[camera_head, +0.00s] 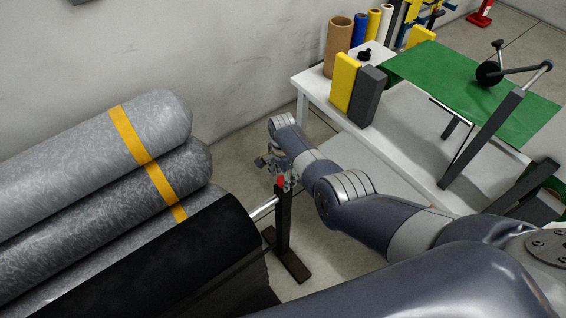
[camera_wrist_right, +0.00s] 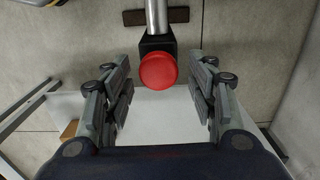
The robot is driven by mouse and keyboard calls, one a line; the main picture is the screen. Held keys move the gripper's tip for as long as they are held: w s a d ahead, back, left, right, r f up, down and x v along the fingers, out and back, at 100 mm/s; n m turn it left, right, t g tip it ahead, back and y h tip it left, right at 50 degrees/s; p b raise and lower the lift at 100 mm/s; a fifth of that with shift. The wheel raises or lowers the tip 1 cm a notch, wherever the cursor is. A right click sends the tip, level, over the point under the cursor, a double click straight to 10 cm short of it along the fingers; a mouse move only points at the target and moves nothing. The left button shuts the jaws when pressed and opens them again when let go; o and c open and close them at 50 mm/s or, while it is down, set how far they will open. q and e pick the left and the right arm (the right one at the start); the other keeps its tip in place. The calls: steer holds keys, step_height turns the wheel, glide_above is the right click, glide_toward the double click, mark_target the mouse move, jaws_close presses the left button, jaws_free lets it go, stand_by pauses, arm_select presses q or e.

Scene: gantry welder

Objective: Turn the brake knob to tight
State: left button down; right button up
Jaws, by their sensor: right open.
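The brake knob (camera_head: 281,181) is a small red cap on top of a dark post (camera_head: 283,220) beside the rolls. In the right wrist view the red knob (camera_wrist_right: 158,70) is round and sits on a black block at the end of a metal bar. My right gripper (camera_head: 274,164) is at the post top, close to the knob. In the right wrist view its fingers are open, one on each side of the knob, with a gap on both sides. Much of the knob and post top is hidden by my gripper in the head view. My left gripper is not in view.
Several grey rolls with a yellow band (camera_head: 128,134) are stacked at left, with a black roll (camera_head: 190,262) in front. A white table (camera_head: 310,88) with a green mat (camera_head: 425,72), yellow and grey blocks and a black lever stands at right. A wall is behind.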

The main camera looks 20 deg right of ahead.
mark_target(283, 180)
step_height(283, 180, up, 11)
stand_by(0.5)
steer(key=shift+s+f, duration=0.15)
